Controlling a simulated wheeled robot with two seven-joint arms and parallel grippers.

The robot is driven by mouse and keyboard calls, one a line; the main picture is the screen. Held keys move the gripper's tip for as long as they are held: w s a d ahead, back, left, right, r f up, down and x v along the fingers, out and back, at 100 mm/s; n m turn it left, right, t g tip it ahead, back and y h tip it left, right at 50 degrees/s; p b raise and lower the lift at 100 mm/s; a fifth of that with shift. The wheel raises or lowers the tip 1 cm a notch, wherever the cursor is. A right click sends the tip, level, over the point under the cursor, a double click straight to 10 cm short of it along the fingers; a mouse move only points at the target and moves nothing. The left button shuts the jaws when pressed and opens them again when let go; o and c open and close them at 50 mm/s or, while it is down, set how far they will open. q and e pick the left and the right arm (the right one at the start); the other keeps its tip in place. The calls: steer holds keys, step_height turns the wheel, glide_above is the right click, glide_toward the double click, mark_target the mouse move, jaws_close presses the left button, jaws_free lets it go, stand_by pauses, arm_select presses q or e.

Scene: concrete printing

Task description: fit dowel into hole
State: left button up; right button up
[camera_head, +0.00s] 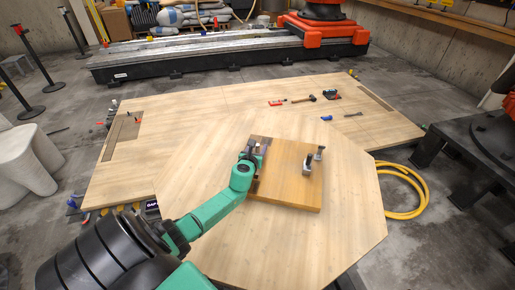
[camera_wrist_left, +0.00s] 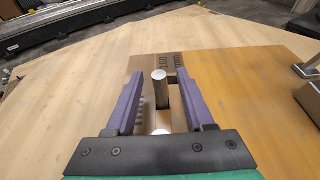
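My left gripper (camera_head: 252,150) is over the left side of an orange-brown wooden board (camera_head: 285,190) on the light wooden table. In the left wrist view, its two purple fingers (camera_wrist_left: 157,100) are apart. A grey metal dowel (camera_wrist_left: 161,92) stands between them, with a visible gap on each side. Its lower end is not clear. The board (camera_wrist_left: 235,85) also shows there, with a darker strip (camera_wrist_left: 160,63) bearing printed marks behind the dowel. I cannot make out a hole. My right gripper is in neither view.
Two small metal-topped fixtures stand on the board's right part, one nearer (camera_head: 308,164) and one farther (camera_head: 319,153). A hammer (camera_head: 305,98) and other small tools lie at the back of the table (camera_head: 200,110). A yellow hose (camera_head: 415,195) lies on the floor at right.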

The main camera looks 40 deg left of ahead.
mark_target(257, 148)
arm_select(q)
steer(key=p+v, duration=0.2)
steer(key=v, duration=0.3)
steer(key=shift+r, duration=0.1)
steer(key=v, duration=0.9)
steer(key=shift+s+d+r+p, duration=0.15)
steer(key=shift+s+p, duration=0.1)
steer(key=shift+p, duration=0.15)
